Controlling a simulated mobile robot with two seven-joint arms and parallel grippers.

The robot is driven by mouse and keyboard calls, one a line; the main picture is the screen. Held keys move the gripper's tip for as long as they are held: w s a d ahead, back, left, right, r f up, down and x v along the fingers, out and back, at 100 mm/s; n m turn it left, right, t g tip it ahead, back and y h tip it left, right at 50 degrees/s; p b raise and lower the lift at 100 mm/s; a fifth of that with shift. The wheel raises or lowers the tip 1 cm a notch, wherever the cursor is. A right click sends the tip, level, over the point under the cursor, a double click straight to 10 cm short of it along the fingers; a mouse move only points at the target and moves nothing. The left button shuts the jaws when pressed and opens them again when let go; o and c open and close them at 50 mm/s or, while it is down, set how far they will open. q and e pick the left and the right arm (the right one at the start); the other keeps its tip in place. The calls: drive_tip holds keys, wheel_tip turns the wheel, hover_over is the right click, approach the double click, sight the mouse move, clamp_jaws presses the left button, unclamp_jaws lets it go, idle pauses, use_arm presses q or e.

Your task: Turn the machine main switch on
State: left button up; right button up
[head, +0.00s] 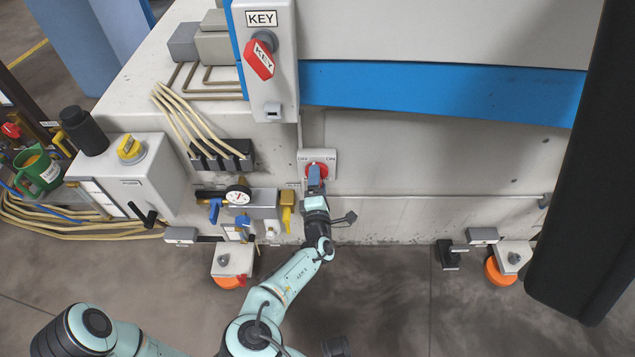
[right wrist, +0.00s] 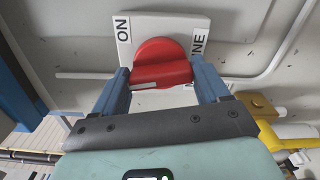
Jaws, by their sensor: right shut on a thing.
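The main switch is a red rotary knob (right wrist: 162,65) on a light plate (right wrist: 205,36) marked ON; it is fixed low on the machine's front. In the head view the plate (head: 330,160) shows, with the red knob (head: 318,168) partly behind my gripper. My right gripper (right wrist: 162,85) is shut on the red knob, with one blue finger on each side of its grip. It also shows in the head view (head: 315,178). The knob's exact setting is hard to read. My left gripper is not in view.
Left of the switch are a pressure gauge (head: 238,195), a yellow valve handle (head: 287,205) and a grey box with a yellow knob (head: 130,148). A large black panel (head: 590,180) fills the right edge.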

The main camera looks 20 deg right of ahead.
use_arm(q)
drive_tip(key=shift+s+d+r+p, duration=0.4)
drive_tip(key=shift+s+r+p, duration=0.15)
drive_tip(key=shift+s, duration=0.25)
use_arm(e)
drive_tip(key=m, duration=1.1)
drive_tip(key=shift+w, duration=0.1)
drive_tip(key=shift+m, duration=0.4)
drive_tip(key=o, duration=1.1)
drive_tip(key=shift+f, duration=0.1)
drive_tip(key=shift+c, duration=0.2)
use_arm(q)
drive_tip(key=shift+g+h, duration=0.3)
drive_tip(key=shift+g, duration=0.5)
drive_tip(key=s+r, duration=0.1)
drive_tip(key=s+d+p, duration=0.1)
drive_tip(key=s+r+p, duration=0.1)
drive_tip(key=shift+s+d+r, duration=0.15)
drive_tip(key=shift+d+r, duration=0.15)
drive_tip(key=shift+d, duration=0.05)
use_arm(e)
drive_tip(key=v, duration=1.3)
